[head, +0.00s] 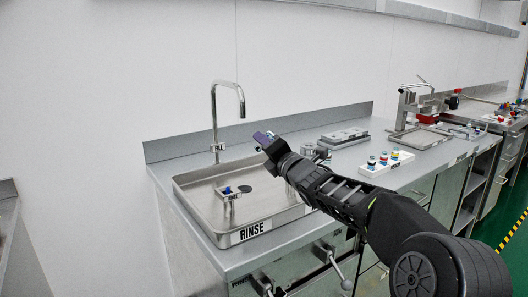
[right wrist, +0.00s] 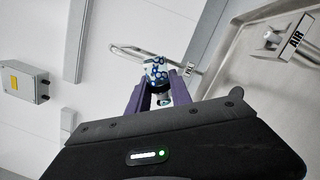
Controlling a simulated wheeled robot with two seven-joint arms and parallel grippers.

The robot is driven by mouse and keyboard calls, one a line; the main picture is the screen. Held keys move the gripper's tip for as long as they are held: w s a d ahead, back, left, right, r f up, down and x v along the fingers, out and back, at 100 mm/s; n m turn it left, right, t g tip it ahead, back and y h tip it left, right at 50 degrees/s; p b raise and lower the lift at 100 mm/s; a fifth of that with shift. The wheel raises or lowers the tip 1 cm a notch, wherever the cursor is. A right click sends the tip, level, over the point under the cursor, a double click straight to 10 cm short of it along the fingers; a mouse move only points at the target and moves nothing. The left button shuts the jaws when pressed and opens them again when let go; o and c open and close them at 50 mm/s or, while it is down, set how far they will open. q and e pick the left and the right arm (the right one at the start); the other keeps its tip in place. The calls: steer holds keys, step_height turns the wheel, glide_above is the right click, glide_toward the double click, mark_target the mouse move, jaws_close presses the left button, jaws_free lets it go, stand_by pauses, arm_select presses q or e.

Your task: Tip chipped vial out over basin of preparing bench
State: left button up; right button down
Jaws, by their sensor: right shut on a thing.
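My right gripper (head: 263,138) reaches in from the right, above the far right part of the basin (head: 187,200) marked RINSE. In the right wrist view its purple fingers (right wrist: 161,95) are shut on a small vial (right wrist: 157,69) with a blue-and-white patterned end. The fingers hide part of the vial, and any chip in it is too small to tell. In the head view the vial is hardly visible at the fingertips, so its exact tilt cannot be told. My left gripper is not in view.
A tall curved tap (head: 214,118) stands behind the basin. A small fixture with a blue top (head: 228,190) stands in the basin. To the right are a white rack (head: 371,171) with several coloured-capped vials and a grey block (head: 343,137). The air above the basin's left side is clear.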

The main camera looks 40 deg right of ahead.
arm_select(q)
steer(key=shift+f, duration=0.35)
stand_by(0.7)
